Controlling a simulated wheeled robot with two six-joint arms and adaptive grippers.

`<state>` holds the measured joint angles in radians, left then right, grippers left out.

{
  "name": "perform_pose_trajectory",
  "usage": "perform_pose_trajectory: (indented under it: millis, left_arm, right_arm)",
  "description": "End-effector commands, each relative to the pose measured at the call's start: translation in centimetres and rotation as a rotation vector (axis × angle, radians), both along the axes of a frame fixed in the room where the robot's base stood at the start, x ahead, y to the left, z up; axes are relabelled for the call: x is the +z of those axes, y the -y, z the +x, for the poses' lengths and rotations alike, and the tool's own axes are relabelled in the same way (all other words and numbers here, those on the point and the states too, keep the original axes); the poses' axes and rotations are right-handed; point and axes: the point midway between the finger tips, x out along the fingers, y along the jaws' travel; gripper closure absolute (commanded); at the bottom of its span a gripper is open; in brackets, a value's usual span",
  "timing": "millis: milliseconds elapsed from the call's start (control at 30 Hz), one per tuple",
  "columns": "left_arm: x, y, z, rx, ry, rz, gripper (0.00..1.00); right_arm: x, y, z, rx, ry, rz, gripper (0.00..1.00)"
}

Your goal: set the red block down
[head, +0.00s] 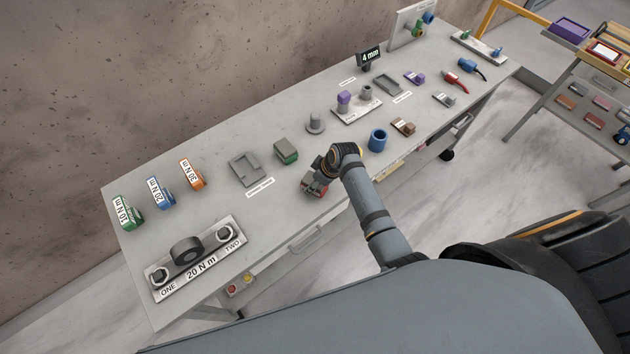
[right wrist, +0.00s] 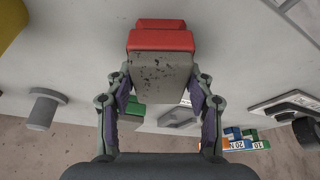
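The red block (right wrist: 158,38) has a red end and a speckled grey face in the right wrist view. My right gripper (right wrist: 160,85) is shut on it, with a purple-padded finger against each side. In the head view my right gripper (head: 322,177) is over the front part of the bench, and a bit of the red block (head: 312,190) shows beneath it. I cannot tell whether the block touches the bench top (head: 222,205). My left gripper is not in view.
A green-and-grey block (head: 286,151), a grey recessed fixture (head: 246,169) and a grey peg (head: 315,123) stand behind my right gripper. A blue cup (head: 377,140) is to its right. A torque plate (head: 197,272) lies at the front left. The bench's front edge is close.

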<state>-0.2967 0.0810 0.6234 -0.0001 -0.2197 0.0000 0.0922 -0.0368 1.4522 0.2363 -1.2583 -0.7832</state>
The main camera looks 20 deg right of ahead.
Motion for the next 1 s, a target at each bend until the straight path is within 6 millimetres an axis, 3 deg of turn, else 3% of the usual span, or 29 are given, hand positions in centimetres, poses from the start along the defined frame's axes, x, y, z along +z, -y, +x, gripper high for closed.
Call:
perform_pose_trajectory:
  millis: [33, 133, 533, 1000]
  left_arm:
    - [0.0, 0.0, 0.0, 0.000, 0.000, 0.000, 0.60]
    - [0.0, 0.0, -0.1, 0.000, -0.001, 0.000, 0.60]
    - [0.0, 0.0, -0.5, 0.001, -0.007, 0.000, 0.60]
    - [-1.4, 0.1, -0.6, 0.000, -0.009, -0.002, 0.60]
  right_arm:
    - [0.0, 0.0, 0.0, 0.000, 0.000, 0.000, 0.38]
    - [0.1, 0.0, 0.0, 0.000, 0.000, 0.000, 0.25]
    - [0.8, 0.2, -0.1, -0.001, 0.003, -0.001, 0.25]
    - [9.9, 2.8, -2.8, 0.000, 0.004, -0.002, 0.25]
